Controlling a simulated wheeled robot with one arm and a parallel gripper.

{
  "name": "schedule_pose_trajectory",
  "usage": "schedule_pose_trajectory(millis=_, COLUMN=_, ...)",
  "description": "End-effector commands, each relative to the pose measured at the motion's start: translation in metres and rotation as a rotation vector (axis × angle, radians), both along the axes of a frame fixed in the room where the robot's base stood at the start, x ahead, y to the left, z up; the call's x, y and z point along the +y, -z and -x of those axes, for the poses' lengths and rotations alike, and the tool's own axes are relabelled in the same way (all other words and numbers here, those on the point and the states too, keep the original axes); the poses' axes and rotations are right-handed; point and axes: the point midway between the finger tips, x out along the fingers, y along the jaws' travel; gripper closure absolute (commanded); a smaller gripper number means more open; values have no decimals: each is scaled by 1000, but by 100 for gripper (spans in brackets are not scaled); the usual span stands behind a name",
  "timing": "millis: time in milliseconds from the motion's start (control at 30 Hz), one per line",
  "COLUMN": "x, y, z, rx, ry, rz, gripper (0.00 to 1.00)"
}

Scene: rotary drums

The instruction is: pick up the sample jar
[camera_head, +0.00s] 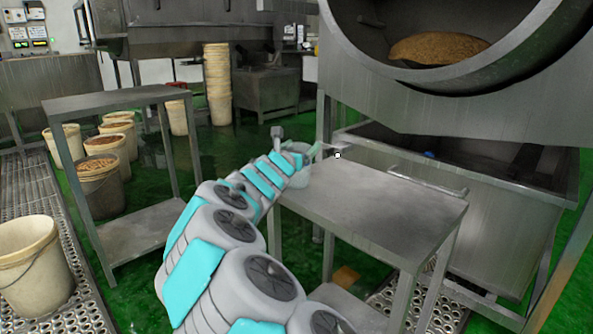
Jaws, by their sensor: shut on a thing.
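My arm reaches forward from the bottom of the view to the far left corner of a metal table (375,207). My gripper (306,154) is at that corner, small and partly hidden by my own wrist. A pale, see-through sample jar (299,178) shows just below and beside it, mostly covered by the arm. The gripper is shut on the jar. I cannot tell whether the jar's base touches the table top.
The rest of the table top is bare. A large steel drum (470,92) with brown material inside overhangs a metal trough (470,160) behind the table. Another metal table (118,98) stands left. Several buckets, including a near one (32,262), stand on the left.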

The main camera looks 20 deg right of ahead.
Motion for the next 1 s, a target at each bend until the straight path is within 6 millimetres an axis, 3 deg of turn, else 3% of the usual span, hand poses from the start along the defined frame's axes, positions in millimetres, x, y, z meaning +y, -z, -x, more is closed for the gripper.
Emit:
schedule_pose_trajectory(millis=33, x=0, y=0, z=0, rx=0, ry=0, rz=0, gripper=70)
schedule_pose_trajectory(millis=300, x=0, y=0, z=0, rx=0, ry=0, rz=0, gripper=99)
schedule_pose_trajectory(millis=667, x=0, y=-5, z=0, rx=-1, ry=0, rz=-1, gripper=99)
schedule_pose_trajectory(millis=1000, x=2, y=-37, z=5, rx=-1, ry=0, rz=2, gripper=99)
